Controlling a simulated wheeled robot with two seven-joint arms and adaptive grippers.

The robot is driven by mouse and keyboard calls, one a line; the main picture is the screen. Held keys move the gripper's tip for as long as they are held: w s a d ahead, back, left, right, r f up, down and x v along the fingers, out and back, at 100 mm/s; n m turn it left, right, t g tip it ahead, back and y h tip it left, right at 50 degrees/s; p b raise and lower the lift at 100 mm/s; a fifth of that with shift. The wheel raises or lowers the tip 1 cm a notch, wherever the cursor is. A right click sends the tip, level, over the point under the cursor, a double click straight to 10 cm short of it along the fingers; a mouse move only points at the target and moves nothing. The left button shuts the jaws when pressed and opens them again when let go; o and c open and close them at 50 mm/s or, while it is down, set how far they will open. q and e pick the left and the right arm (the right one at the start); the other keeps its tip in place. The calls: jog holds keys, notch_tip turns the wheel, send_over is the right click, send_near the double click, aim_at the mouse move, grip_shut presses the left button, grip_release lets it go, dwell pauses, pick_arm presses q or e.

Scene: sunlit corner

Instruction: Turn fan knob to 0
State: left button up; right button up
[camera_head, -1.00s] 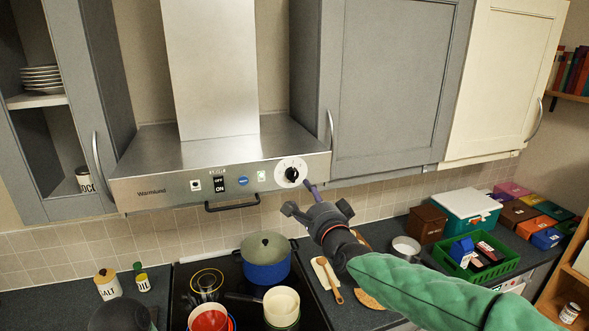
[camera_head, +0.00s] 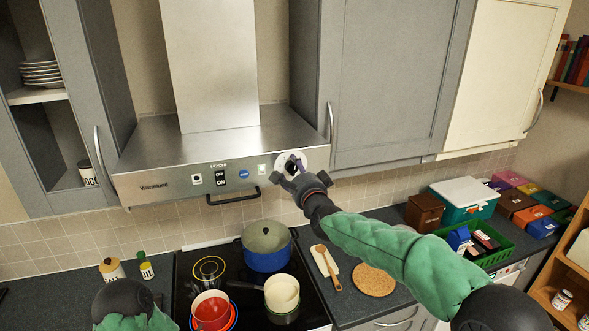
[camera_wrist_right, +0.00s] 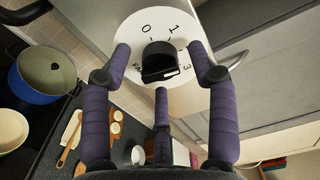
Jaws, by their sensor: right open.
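The fan knob (camera_wrist_right: 160,58) is black and sits on a white round dial (camera_wrist_right: 140,22) marked 0, 1 and 3. In the head view, the dial (camera_head: 281,160) is at the right end of the hood's front panel, partly hidden by my gripper. My right gripper (camera_head: 290,170) is open in front of the knob. In the right wrist view, its three purple fingers (camera_wrist_right: 160,66) spread left, right and below the knob, with visible gaps.
The steel hood (camera_head: 220,150) has a dark rail (camera_head: 222,206) below its panel. Grey cupboards flank it. Below, the hob holds a blue pot (camera_head: 267,247), a cream pan (camera_head: 282,293) and a red pot (camera_head: 211,311). A wooden spoon (camera_head: 328,268) lies on the counter.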

jog(key=shift+w, duration=0.2)
jog(key=c, duration=1.1)
jog(key=shift+c, duration=0.2)
